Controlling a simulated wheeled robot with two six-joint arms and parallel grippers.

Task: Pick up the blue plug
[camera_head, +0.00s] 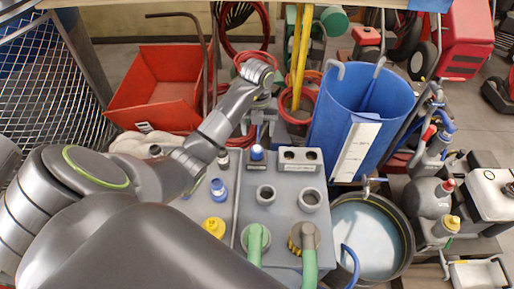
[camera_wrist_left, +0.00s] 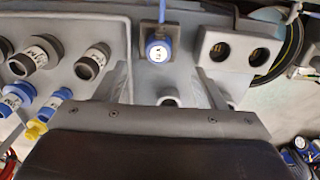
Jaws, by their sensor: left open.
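The blue plug (camera_head: 257,152) sits at the back edge of the grey panel (camera_head: 285,225), with a thin blue cable rising behind it. In the left wrist view the blue plug (camera_wrist_left: 158,50) shows its round, labelled end face, with the cable running up from it. My left gripper (camera_head: 262,98) is above and behind the panel in the head view. In the wrist view its two fingers (camera_wrist_left: 153,85) are apart with nothing held, and the plug lies ahead of the gap between them, apart from both. My right gripper is not in view.
A grey block with two holes (camera_wrist_left: 238,48) stands right of the plug. Dark-ringed stubs (camera_head: 265,195), another blue-topped fitting (camera_head: 217,188) and a yellow one (camera_head: 214,227) crowd the panel. Green hoses (camera_head: 256,240) rise at the front. A blue bin (camera_head: 350,115) stands behind right.

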